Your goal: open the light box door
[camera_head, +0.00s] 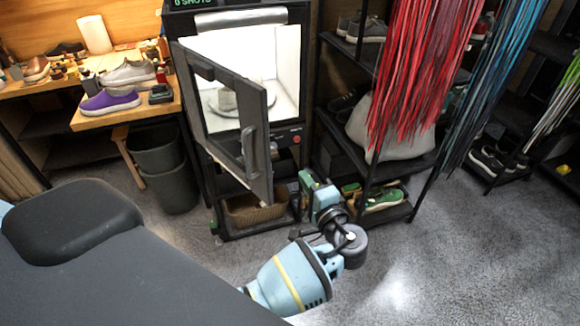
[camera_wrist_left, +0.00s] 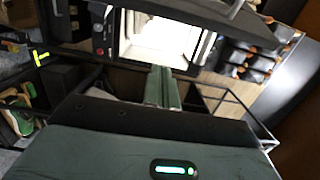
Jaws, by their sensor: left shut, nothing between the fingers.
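The light box (camera_head: 290,75) stands in the middle of the head view, with a bright white interior. Its dark-framed door (camera_head: 258,105) stands partly open, swung out toward me, with its hinge side at the left. A vertical handle (camera_head: 249,146) is on the door's front. A pale shoe (camera_head: 228,100) sits on a round turntable inside, seen partly through the door's glass. My left gripper (camera_head: 306,181) is shut and empty, below and right of the door's free edge. Its closed fingers (camera_wrist_left: 162,88) also show in the left wrist view, before the bright interior (camera_wrist_left: 165,45). My right gripper is not in view.
A wooden bench (camera_head: 152,109) with shoes, including a purple one (camera_head: 110,101), is at the left, with a grey bin (camera_head: 172,188) below. A black shelf rack (camera_head: 402,211) stands close on the right. Red strands (camera_head: 420,75) hang before it.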

